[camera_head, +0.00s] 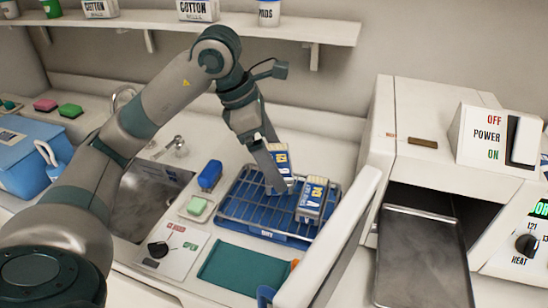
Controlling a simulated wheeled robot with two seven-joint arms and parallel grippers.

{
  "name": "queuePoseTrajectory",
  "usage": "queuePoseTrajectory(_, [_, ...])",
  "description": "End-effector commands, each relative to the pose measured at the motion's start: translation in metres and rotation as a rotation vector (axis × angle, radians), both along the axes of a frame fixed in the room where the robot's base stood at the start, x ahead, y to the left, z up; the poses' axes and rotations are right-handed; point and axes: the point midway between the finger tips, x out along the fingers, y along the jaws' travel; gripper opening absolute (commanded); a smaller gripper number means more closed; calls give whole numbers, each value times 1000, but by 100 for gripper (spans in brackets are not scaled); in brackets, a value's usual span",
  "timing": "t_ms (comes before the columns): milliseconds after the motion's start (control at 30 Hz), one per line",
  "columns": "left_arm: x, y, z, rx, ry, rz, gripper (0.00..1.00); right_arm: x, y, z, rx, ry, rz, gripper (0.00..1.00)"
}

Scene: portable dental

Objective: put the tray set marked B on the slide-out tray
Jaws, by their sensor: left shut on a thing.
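Two blue-and-white tray sets are at the blue wire rack (240,206). My left gripper (277,180) is shut on the rear tray set (281,162), which stands upright at the rack's back right. The other tray set (313,199) stands in front and to the right of it. I cannot read clearly which of them is marked B, and I cannot tell whether the held one still touches the rack. The slide-out tray (420,258) is a bare grey metal tray extending from the white machine's dark opening. My right gripper is not in view.
A white door-like panel (335,240) stands between the rack and the slide-out tray. The white machine (425,140) has a power switch and heat knob.

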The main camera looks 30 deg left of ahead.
Motion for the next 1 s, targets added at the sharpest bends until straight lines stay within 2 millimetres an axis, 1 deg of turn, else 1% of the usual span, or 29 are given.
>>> queuePoseTrajectory(267, [0,0,0,-1,-1,-6,59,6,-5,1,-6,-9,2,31])
queuePoseTrajectory(367, [0,-2,-1,0,-1,-33,59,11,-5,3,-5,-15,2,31])
queuePoseTrajectory(467, [0,-6,-3,0,-1,-96,59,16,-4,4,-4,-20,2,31])
queuePoseTrajectory(567, [0,-12,-6,-2,-1,-197,59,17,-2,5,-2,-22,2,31])
queuePoseTrajectory(667, [-1,-20,-9,-2,0,-342,59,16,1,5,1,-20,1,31])
queuePoseTrajectory(867, [-3,-39,-18,-1,1,-713,59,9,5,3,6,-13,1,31])
queuePoseTrajectory(1000, [-6,-52,-22,-1,0,-997,59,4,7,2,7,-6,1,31])
